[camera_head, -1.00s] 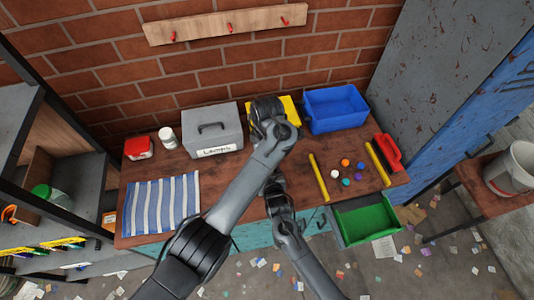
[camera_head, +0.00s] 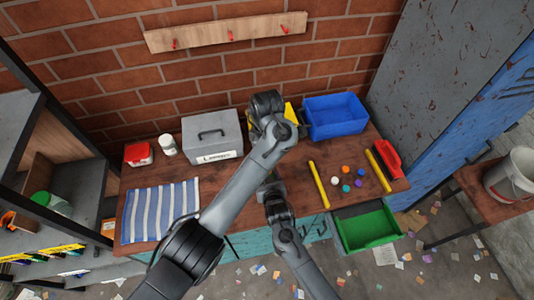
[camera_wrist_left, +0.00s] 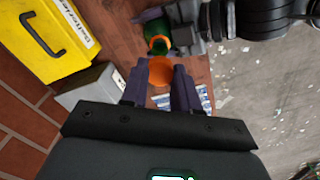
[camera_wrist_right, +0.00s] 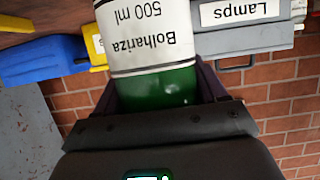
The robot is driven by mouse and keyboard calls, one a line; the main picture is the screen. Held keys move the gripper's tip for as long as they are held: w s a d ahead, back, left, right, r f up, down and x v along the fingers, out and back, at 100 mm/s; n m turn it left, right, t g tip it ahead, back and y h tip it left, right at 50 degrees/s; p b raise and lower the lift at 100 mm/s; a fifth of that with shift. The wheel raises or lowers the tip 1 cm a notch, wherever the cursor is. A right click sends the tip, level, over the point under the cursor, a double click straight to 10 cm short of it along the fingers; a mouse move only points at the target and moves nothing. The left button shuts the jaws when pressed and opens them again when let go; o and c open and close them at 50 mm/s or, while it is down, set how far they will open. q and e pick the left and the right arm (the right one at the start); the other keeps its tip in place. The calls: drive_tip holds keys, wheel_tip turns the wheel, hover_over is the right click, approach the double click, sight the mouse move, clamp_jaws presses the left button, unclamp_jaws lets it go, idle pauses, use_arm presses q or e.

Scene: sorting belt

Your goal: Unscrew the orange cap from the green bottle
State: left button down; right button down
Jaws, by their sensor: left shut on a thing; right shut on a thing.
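In the left wrist view my left gripper (camera_wrist_left: 160,80) is shut on the orange cap (camera_wrist_left: 160,71). The green bottle (camera_wrist_left: 154,28) is just beyond it, its mouth end with an orange ring facing the cap. A narrow gap seems to lie between ring and cap. In the head view my arms hide the bottle and cap.
On the bench stand a grey "Lamps" box (camera_head: 212,135), a blue bin (camera_head: 335,116), a yellow box (camera_head: 290,109), a white jar (camera_head: 167,145) and a striped cloth (camera_head: 160,211). Small coloured caps lie between yellow bars (camera_head: 319,185). A green tray (camera_head: 368,229) is at the front.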

unclamp_jaws()
